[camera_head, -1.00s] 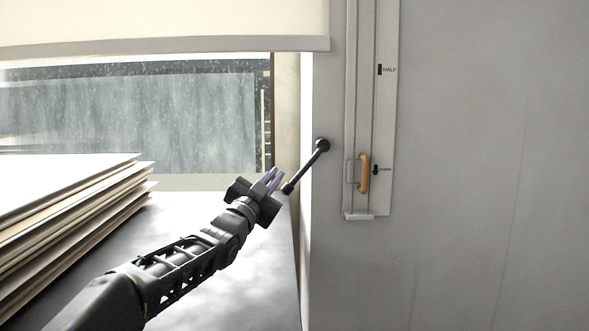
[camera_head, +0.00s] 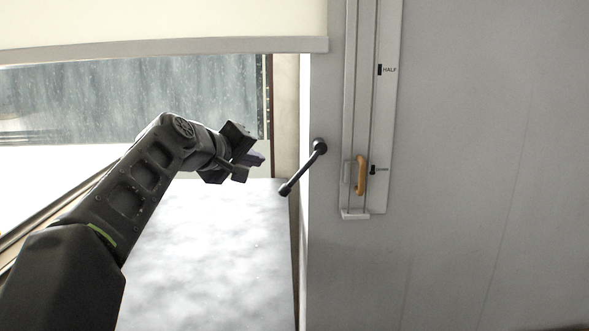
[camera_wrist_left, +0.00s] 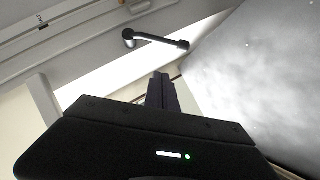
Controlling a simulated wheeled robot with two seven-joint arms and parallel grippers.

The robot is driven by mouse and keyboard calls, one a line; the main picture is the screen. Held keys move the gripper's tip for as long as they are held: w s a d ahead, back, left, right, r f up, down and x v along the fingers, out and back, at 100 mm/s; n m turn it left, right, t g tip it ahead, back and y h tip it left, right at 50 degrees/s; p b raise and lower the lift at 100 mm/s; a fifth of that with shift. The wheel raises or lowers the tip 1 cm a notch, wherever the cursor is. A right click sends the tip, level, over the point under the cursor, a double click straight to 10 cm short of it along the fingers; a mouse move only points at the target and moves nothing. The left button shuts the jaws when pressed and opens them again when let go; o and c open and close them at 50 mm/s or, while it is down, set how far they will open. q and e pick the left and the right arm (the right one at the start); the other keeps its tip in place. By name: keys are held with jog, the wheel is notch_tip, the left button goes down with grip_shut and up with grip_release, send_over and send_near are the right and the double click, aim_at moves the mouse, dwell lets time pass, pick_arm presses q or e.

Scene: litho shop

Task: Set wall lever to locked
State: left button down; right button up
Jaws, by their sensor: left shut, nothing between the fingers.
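The wall lever (camera_head: 303,168) is a black rod with a round pivot on the grey wall at its upper right end. It slants down and left to a thicker tip over the counter's right edge. It also shows in the left wrist view (camera_wrist_left: 157,40), ahead of the fingers. My left gripper (camera_head: 259,160) is shut and empty, to the left of the lever tip and apart from it. Its dark fingers (camera_wrist_left: 161,90) also show in the left wrist view. No locked marking is readable beside the lever. My right gripper is not in view.
A vertical rail (camera_head: 386,110) on the wall has a "HALF" mark and a wooden handle (camera_head: 361,175) right of the lever. A cream blind (camera_head: 160,25) hangs above the window. A pale counter (camera_head: 200,270) lies below my arm. Open space surrounds the lever tip.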

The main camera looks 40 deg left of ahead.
pick_arm(q)
jog(key=shift+w, duration=0.15)
jog(key=w+f+p, duration=0.5)
jog(key=w+f, duration=0.1)
jog(key=w, duration=0.5)
jog(key=shift+w+a, duration=0.2)
jog(key=shift+f, duration=0.15)
